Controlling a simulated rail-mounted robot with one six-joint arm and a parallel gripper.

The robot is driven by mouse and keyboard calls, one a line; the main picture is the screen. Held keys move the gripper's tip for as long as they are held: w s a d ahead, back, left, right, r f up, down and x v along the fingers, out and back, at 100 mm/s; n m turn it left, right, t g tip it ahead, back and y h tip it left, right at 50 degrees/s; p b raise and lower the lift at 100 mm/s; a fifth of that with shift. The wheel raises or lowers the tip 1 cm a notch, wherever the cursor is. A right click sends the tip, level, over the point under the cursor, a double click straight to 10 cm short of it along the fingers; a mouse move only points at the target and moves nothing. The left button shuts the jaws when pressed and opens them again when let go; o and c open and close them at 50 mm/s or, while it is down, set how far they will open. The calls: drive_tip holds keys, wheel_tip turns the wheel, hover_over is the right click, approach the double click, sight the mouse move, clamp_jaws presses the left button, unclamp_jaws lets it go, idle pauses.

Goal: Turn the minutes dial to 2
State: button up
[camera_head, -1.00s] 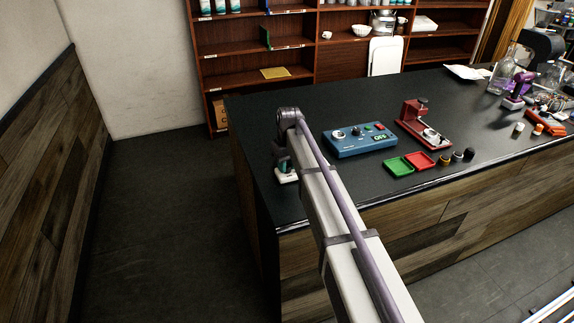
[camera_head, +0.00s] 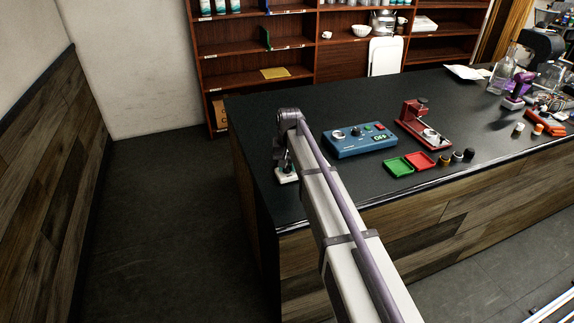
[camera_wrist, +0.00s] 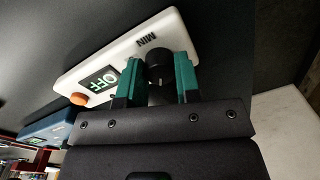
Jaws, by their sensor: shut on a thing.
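The minutes dial (camera_wrist: 159,64) is a dark round knob on a white timer box (camera_wrist: 75,82), beside the letters MIN. In the head view the white box (camera_head: 287,178) stands near the counter's left end, partly hidden by my arm.
A blue control box (camera_head: 352,148) stands right of my arm on the black counter. The counter behind the blue box is clear.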

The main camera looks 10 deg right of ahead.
sight(288, 167)
drive_tip(key=m, duration=0.5)
drive_tip(key=shift+m, duration=2.4)
drive_tip(key=o, duration=0.9)
drive_tip(key=r+p, duration=1.1)
drive_tip(key=shift+s+d, duration=0.1)
drive_tip(key=shift+s, duration=0.15)
